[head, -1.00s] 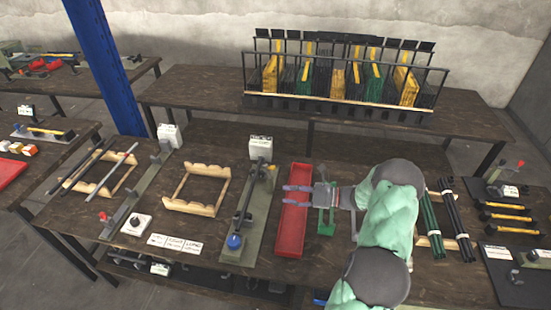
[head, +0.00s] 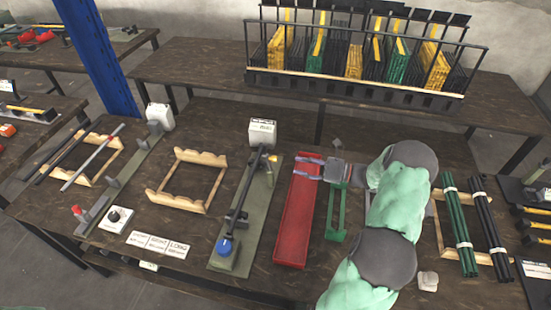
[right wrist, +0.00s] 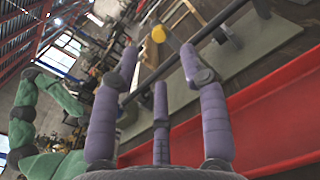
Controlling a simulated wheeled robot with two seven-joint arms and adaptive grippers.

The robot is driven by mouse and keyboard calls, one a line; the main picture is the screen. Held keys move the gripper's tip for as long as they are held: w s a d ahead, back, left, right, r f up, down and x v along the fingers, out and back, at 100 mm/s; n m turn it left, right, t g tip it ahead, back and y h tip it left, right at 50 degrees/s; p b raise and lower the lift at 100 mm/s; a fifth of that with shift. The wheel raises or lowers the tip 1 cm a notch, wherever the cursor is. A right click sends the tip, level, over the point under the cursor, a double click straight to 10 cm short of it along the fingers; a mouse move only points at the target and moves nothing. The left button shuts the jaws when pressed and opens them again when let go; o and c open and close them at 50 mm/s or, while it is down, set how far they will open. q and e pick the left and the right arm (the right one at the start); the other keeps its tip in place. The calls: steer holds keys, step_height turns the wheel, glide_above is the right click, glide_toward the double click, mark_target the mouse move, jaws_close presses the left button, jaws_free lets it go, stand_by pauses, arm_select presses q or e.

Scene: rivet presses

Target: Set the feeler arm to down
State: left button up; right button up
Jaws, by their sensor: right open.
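A rivet press with an olive base plate (head: 257,215) stands mid-table in the head view, with a long black bar, a blue knob (head: 224,246) and a white labelled box (head: 262,131). A small yellow-tipped arm (head: 273,158), which looks like the feeler arm, stands near the box; its exact angle is hard to tell. A yellow tip (right wrist: 158,34) also shows beyond the fingers in the right wrist view. My right gripper (head: 306,167) is open and empty over the far end of the red tray, right of the yellow tip and apart from it. My left gripper is out of view.
The red tray (head: 294,225) lies right of the press, with a green frame (head: 336,212) beside it. A wooden frame (head: 190,180) and another press with a red tip (head: 76,210) are left. Bundled rods (head: 460,225) lie right. A filled rack (head: 350,90) stands behind.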

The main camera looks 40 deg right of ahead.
mark_target(277, 159)
steer(key=b+x, duration=0.2)
steer(key=x, duration=0.8)
steer(key=shift+s, duration=0.1)
jaws_close()
